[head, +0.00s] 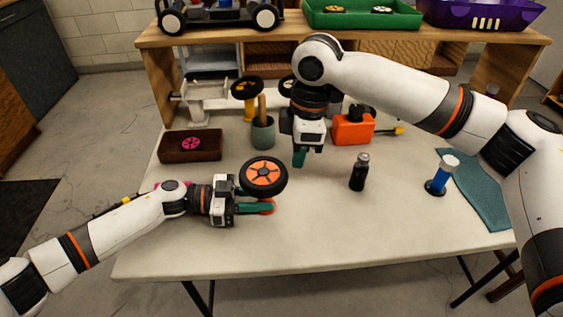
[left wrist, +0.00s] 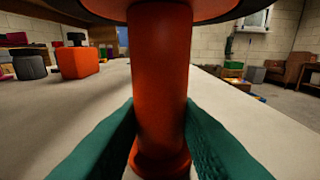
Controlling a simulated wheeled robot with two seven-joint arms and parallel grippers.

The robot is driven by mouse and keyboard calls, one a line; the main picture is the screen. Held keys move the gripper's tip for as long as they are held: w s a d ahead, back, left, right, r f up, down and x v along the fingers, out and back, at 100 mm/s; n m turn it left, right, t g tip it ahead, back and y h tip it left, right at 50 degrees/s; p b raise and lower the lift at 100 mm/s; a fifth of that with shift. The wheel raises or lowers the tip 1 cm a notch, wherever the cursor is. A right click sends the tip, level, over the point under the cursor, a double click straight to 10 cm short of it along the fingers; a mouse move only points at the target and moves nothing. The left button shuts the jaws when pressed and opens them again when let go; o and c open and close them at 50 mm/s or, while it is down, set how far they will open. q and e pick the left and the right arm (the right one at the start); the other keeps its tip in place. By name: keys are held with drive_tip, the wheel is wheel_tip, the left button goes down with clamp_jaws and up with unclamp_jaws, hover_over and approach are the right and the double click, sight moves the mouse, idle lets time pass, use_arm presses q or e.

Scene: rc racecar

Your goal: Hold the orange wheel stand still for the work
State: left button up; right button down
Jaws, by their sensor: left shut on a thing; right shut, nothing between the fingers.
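The orange wheel stand stands upright on the table; its orange post (left wrist: 160,80) fills the middle of the left wrist view. A black-tyred wheel with an orange hub (head: 264,175) sits on top and hides most of the stand in the head view. The stand's orange base (head: 267,207) shows just below the wheel. My left gripper (head: 262,208) is shut on the post low down, with one green finger on each side in the left wrist view (left wrist: 160,130). My right gripper (head: 300,158) is shut and empty, pointing down above the table behind the wheel.
A green cup (head: 263,133) with tools, a brown tray (head: 190,146) and an orange box (head: 353,128) stand behind. The table front (head: 330,245) is clear. A raised shelf (head: 300,40) spans the back.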

wheel_tip(320, 180, up, 12)
drive_tip(key=d, duration=0.1)
idle(0.5)
drive_tip(key=shift+d, duration=0.1)
use_arm(q)
drive_tip(key=o, duration=1)
drive_tip(key=shift+a, duration=0.1)
drive_tip(key=a, duration=0.8)
drive_tip(key=a+r, duration=0.1)
drive_tip(key=a, duration=0.3)
drive_tip(key=shift+r, duration=0.1)
drive_tip(key=shift+d, duration=0.1)
